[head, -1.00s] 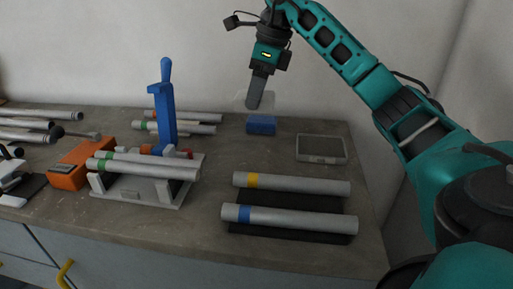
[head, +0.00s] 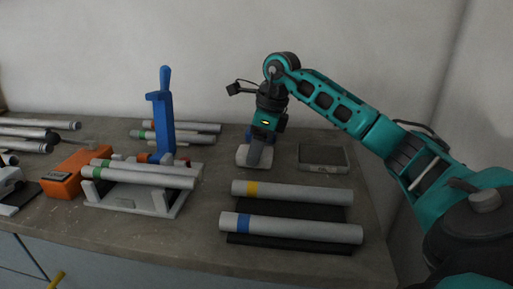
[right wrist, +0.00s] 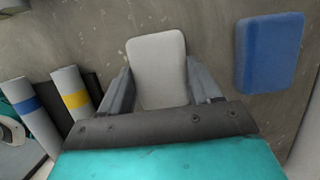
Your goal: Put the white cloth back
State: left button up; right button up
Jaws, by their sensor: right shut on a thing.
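The white cloth (head: 242,156) is a small, pale, rounded pad. My right gripper (head: 256,158) is shut on it, with a finger on either side. The right wrist view also shows the white cloth (right wrist: 158,62) between the fingers (right wrist: 158,88). It is low over the grey bench, in front of the blue block; I cannot tell whether it touches the bench. The blue block (right wrist: 269,52) lies beside it in the right wrist view. In the head view it is mostly hidden behind my gripper. My left gripper is not in view.
A grey tray (head: 323,158) sits to the right. Two tubes, yellow-banded (head: 300,193) and blue-banded (head: 300,229), lie in front. A jig (head: 140,198) with a tall blue clamp (head: 164,120) and an orange tool (head: 72,175) stand to the left.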

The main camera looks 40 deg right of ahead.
aim_at(270, 151)
jog(key=o, duration=0.6)
jog(key=shift+f, duration=0.15)
jog(key=shift+c, duration=0.2)
jog(key=o, duration=0.5)
jog(key=shift+c, duration=0.2)
jog(key=p+v, duration=0.2)
jog(key=v, duration=1)
jog(key=shift+r, duration=0.2)
